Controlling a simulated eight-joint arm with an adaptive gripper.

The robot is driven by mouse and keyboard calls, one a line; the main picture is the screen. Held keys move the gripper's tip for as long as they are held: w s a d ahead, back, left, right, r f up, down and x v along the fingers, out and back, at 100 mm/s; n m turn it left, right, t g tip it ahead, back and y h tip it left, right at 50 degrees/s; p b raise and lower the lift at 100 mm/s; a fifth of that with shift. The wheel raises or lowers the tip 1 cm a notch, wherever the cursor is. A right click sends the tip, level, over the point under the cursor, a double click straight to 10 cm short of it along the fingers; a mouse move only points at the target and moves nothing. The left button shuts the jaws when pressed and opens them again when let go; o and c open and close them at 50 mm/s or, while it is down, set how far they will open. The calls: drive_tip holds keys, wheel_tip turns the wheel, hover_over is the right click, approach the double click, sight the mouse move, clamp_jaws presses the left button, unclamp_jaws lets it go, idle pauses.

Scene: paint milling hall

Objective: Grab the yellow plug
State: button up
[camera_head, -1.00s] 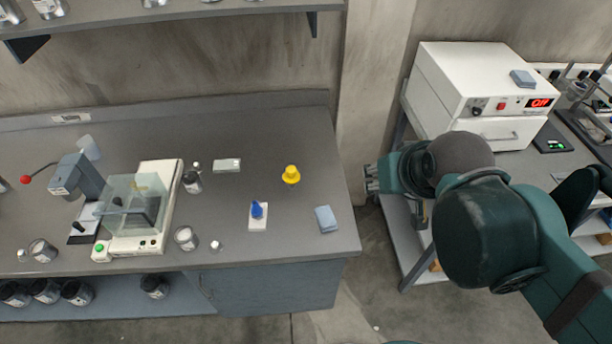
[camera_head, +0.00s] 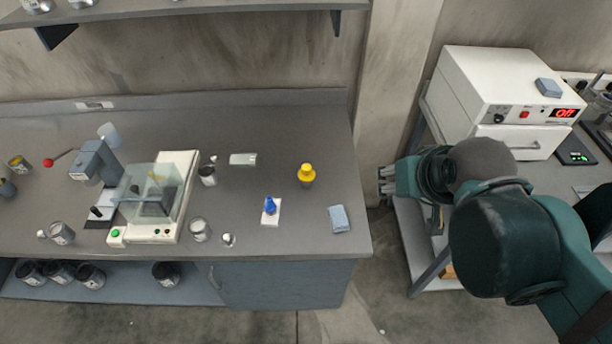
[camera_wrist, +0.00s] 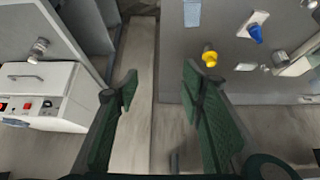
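My gripper (camera_head: 386,182) is to the right of the bench edge, apart from the plug. In the wrist view my gripper (camera_wrist: 160,85) has its two dark green fingers spread wide with nothing between them.
A blue plug on a white plate (camera_head: 271,212) and a light blue sponge-like block (camera_head: 340,219) lie near the yellow plug. A balance (camera_head: 155,200) stands further left. A white oven (camera_head: 505,100) stands at the right. A shelf (camera_head: 200,12) hangs above the bench.

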drive_tip(key=shift+o, duration=0.8)
drive_tip(key=shift+w, duration=0.1)
drive_tip(key=m+g+h+b, duration=0.2)
drive_tip(key=m+g, duration=0.1)
drive_tip(key=m, duration=0.3)
hover_over(305, 167)
drive_tip(key=s+d, duration=0.4)
drive_tip(key=d, duration=0.2)
wheel_tip(305, 167, down, 14)
drive_tip(key=shift+m+g+h, duration=0.4)
drive_tip(key=shift+m, duration=0.5)
drive_tip(key=w+a+f, duration=0.1)
drive_tip(key=a+f, duration=0.1)
drive_tip(key=w+a+f, duration=0.1)
drive_tip(key=f, duration=0.1)
drive_tip(key=w+a+f, duration=0.1)
drive_tip(key=a+f, duration=0.1)
drive_tip(key=f, duration=0.1)
drive_tip(key=shift+w+a, duration=0.15)
drive_tip(key=shift+a, duration=0.2)
drive_tip(key=shift+w+a+f, duration=0.1)
drive_tip(key=shift+a+f, duration=0.2)
drive_tip(key=shift+f, duration=0.15)
drive_tip(key=shift+f, duration=0.1)
drive_tip(key=shift+b+x, duration=0.4)
drive_tip(key=shift+x, duration=0.8)
